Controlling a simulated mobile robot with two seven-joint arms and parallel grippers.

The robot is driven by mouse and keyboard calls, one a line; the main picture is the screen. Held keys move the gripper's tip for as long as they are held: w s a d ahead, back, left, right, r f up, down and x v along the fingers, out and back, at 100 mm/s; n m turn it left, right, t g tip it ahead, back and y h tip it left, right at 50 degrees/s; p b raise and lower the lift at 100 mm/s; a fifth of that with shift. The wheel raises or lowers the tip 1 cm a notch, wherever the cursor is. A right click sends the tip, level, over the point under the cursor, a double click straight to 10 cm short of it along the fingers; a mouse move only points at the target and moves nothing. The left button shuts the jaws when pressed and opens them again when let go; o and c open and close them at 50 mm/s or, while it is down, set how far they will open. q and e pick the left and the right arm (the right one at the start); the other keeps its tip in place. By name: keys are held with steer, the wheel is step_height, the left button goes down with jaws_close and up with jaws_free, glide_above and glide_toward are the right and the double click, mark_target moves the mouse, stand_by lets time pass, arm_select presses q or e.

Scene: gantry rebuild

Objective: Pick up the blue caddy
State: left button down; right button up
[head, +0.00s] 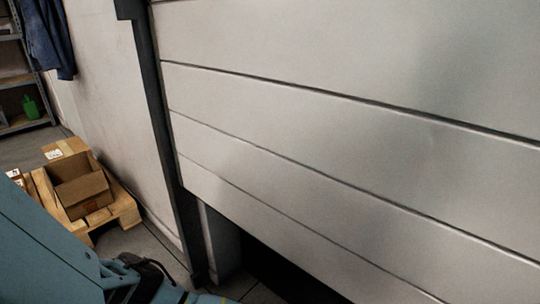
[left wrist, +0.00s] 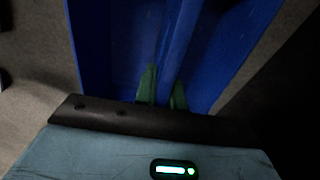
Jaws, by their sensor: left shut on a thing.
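The blue caddy (left wrist: 110,45) fills the upper part of the left wrist view, with a raised blue strip running along its middle. My left gripper (left wrist: 163,90) has its green fingers on either side of that strip and is shut on it. The caddy's far end and underside are out of view, so I cannot tell whether it rests on anything. In the head view only my left arm shows at lower left; the caddy cannot be made out there. My right gripper is in neither view.
A large grey slatted shutter (head: 330,110) fills the head view's right, with a dark gap under its lower edge. A wooden pallet (head: 124,207) with an open cardboard box (head: 85,195) stands at left. Behind are a shelf (head: 18,80) and a hanging blue garment (head: 50,35).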

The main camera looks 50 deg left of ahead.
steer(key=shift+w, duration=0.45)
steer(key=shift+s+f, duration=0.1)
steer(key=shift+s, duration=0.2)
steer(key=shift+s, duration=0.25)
